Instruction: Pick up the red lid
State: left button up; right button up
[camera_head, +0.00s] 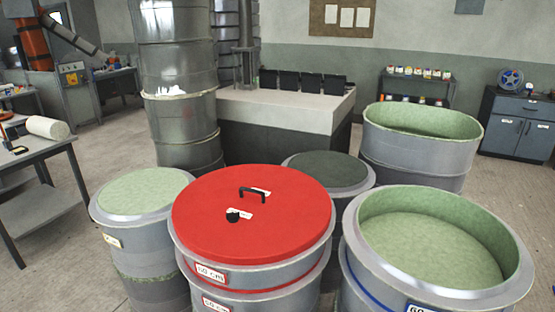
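The red lid (270,240) is round and flat and lies on top of a grey drum-shaped mould (255,277) in the front middle of the head view. A black bar handle (253,192) stands up from the lid, with a small black knob (233,215) nearer to me. White labels lie beside the handle and the knob. Neither of my grippers shows in this view, and nothing touches the lid.
A closed green-topped mould (143,190) stands to the left, an open green-lined mould (430,250) close to the right. Behind are a dark-topped mould (328,170), another open mould (421,122) and tall stacked drums (178,75). A table (35,155) stands at far left.

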aim_at(284, 212)
jog(key=j+z, duration=0.15)
jog(key=j, duration=0.35)
jog(key=j+z, duration=0.2)
jog(key=j, duration=0.35)
jog(key=j+z, duration=0.15)
jog(key=j, duration=0.35)
jog(key=k+j+z, duration=0.2)
jog(key=j, duration=0.3)
jog(key=j+z, duration=0.15)
jog(key=j, duration=0.4)
jog(key=k+j+z, duration=0.2)
jog(key=j, duration=0.25)
